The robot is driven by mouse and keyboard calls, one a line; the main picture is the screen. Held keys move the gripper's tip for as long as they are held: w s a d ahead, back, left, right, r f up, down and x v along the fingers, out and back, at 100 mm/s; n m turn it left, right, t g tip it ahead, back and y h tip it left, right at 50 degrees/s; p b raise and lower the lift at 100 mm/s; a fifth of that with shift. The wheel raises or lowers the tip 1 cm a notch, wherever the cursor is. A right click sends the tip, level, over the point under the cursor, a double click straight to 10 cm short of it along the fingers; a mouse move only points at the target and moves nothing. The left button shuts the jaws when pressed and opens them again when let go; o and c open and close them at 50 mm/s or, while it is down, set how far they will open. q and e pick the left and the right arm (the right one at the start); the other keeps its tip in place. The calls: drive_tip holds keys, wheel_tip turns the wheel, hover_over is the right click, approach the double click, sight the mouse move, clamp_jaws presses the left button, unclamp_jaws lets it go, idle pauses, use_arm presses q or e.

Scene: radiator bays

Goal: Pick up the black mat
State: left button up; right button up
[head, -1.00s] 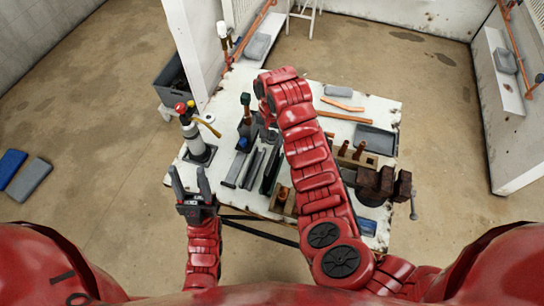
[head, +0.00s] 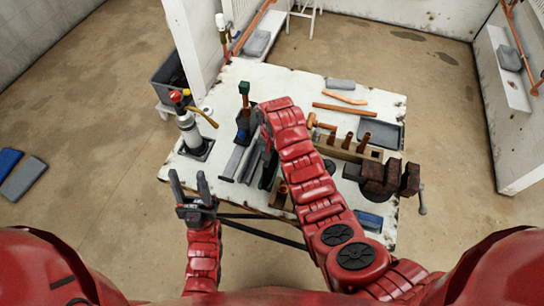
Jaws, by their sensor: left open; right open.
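A flat dark square (head: 209,151) lies under the grey bottle with the red top at the left of the white table; it may be the black mat. A dark grey rimmed rectangle (head: 381,134) lies at the table's right side, and I cannot tell whether it is a mat or a tray. My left gripper (head: 189,185) is open and empty, fingers up, off the table's front left edge. My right arm (head: 300,155) reaches over the table and bends down at its far end.
The white table (head: 290,86) holds dark bars (head: 234,163) beside my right arm, a wooden block with upright pieces (head: 347,149), a rusty vise (head: 385,178) and copper pipes (head: 338,108). A grey crate (head: 168,82) stands behind left. The far left table corner is clear.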

drive_tip(key=shift+f, duration=0.85)
drive_tip(key=shift+c, duration=0.3)
clamp_jaws()
